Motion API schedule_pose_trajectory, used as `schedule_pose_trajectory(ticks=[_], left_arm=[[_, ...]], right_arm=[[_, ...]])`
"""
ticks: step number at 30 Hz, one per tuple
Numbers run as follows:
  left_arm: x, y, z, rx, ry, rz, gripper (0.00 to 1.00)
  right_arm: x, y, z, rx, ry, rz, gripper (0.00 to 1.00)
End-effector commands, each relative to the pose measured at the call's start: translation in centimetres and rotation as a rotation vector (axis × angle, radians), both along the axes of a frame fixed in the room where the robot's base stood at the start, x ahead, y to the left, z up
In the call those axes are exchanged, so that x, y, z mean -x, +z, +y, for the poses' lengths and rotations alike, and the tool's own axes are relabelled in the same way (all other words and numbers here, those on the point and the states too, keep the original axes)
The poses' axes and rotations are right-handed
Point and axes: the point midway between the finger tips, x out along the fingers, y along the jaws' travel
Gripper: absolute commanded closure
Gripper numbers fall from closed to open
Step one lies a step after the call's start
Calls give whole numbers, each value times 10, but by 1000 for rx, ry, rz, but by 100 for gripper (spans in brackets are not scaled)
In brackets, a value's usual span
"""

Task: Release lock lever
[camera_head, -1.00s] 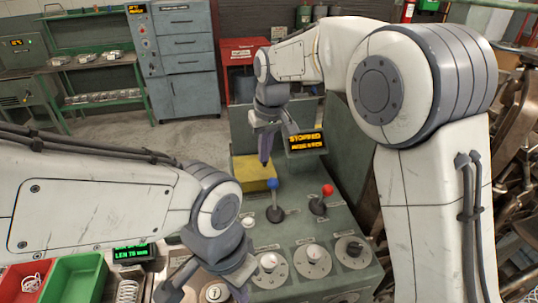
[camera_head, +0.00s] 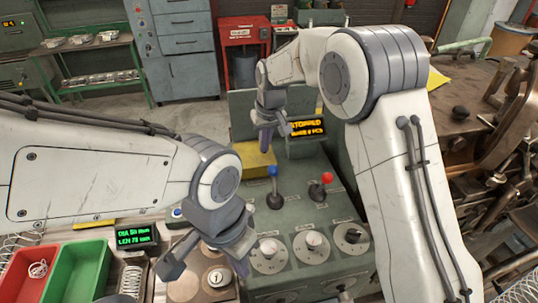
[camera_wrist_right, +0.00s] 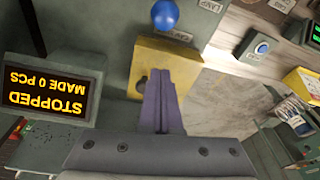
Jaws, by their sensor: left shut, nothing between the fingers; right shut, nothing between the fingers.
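Two levers stand on the green machine panel in the head view. One has a blue knob (camera_head: 272,171) and one a red knob (camera_head: 327,178); I cannot read their labels there, so cannot tell which is the lock lever. My right gripper (camera_head: 265,149) is shut and empty, just behind the blue knob and in front of the yellow block (camera_head: 247,162). In the right wrist view its closed fingers (camera_wrist_right: 158,75) lie over the yellow part, apart from the blue knob (camera_wrist_right: 165,15). My left gripper (camera_head: 242,273) is shut and empty near the panel's left front edge.
A display (camera_head: 305,127) reads STOPPED, behind the levers. Several round dials (camera_head: 312,243) line the panel front. A green screen (camera_head: 137,235), a red tray (camera_head: 32,272) and a green tray (camera_head: 78,278) lie at the left. My right arm covers the panel's right side.

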Motion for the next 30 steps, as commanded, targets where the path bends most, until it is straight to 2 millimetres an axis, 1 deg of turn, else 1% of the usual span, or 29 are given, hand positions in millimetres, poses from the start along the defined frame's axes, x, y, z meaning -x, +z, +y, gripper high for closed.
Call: schedule_pose_trajectory(ticks=[1, 3, 5, 6, 9, 15, 18, 30], left_arm=[[0, 7, 0, 0, 0, 0, 100], [0, 13, 0, 0, 0, 0, 100], [0, 17, 0, 0, -1, 0, 100], [0, 20, 0, 0, -1, 0, 100], [0, 25, 0, 0, -2, 0, 100], [0, 32, 0, 0, -4, 0, 100], [0, 32, 0, 0, -4, 0, 100], [0, 30, 0, 0, -4, 0, 100]], right_arm=[[0, -9, 1, 3, 0, 6, 100], [-3, -24, 2, 3, 0, 6, 100], [-3, -33, 3, 2, 0, 5, 100], [3, -27, 0, 0, 0, 0, 100], [15, -26, -5, 0, 0, 1, 100], [28, -26, -11, 0, 1, 0, 100], [31, -27, -12, 1, 1, 1, 100], [32, -27, -10, -1, 4, -4, 100]])
